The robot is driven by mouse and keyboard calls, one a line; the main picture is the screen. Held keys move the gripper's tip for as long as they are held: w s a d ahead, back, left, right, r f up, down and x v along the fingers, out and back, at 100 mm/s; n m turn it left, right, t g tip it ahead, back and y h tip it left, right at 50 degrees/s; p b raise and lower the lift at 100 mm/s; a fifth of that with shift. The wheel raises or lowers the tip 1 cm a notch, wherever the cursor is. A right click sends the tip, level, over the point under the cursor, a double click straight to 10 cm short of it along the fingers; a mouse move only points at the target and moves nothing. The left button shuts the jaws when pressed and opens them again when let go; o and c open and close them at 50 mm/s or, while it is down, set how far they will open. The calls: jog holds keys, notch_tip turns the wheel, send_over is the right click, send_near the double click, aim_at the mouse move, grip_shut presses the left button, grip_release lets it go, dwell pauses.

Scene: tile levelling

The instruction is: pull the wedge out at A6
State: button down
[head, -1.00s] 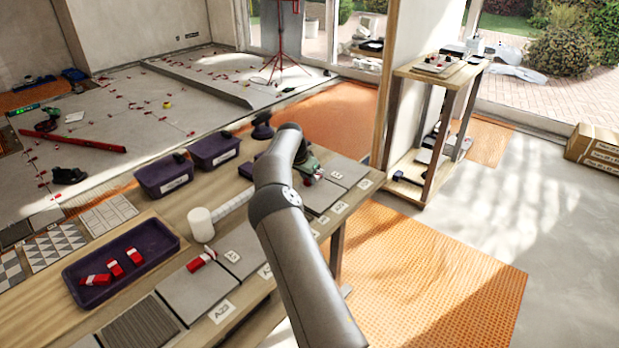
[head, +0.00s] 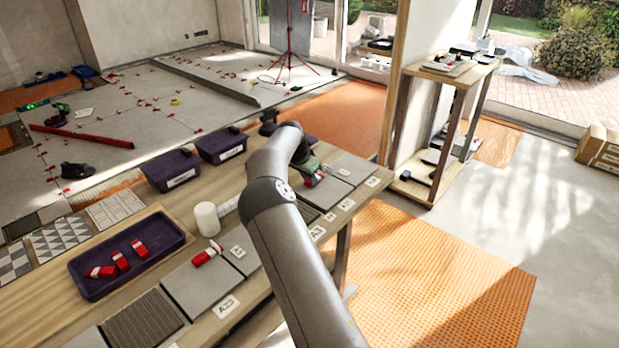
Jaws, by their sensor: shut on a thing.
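My gripper (head: 308,172) is at the far part of the workbench, over the joint between grey tiles, partly hidden by my own arm. It is shut on a small red wedge (head: 314,181), low at the tile surface. The fingertips are too small to make out. Whether the wedge is still in the joint cannot be told. The label cards by those tiles are too small to read surely, so A6 cannot be picked out.
A dark purple tray (head: 165,258) holds several red wedges. Two purple tubs (head: 173,170) (head: 221,146) and a white cylinder (head: 206,219) stand behind the tiles. A wooden shelf unit (head: 440,72) stands to the right. Orange matting (head: 430,280) covers the floor beside the bench.

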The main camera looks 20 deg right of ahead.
jog(key=shift+r+p, duration=1.9)
jog(key=shift+r, duration=1.05)
